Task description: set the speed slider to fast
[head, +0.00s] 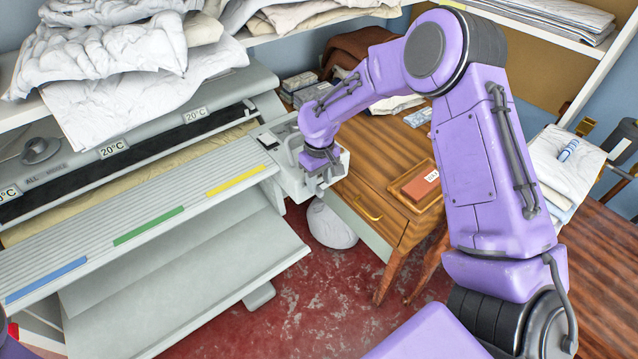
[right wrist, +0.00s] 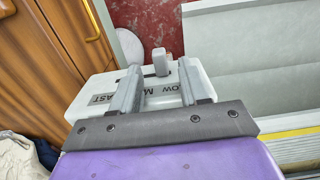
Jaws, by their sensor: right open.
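The speed slider's light grey knob (right wrist: 160,62) stands up from a dark slot in a pale control box (right wrist: 84,104) at the ironer's right end. The box also shows in the head view (head: 290,178). In the right wrist view, FAST is printed at the left, an M near the middle and LOW at the right; the fingers hide some letters. The knob is near the middle or toward the LOW side; its exact setting is unclear. My right gripper (head: 322,182) is open over the box, its fingers on either side of the knob, with visible gaps. My left gripper is out of view.
The rotary ironer (head: 140,225) fills the left, with blue, green and yellow strips on its feed board. A wooden desk (head: 385,150) with a small brown tray (head: 415,187) stands just right of the box.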

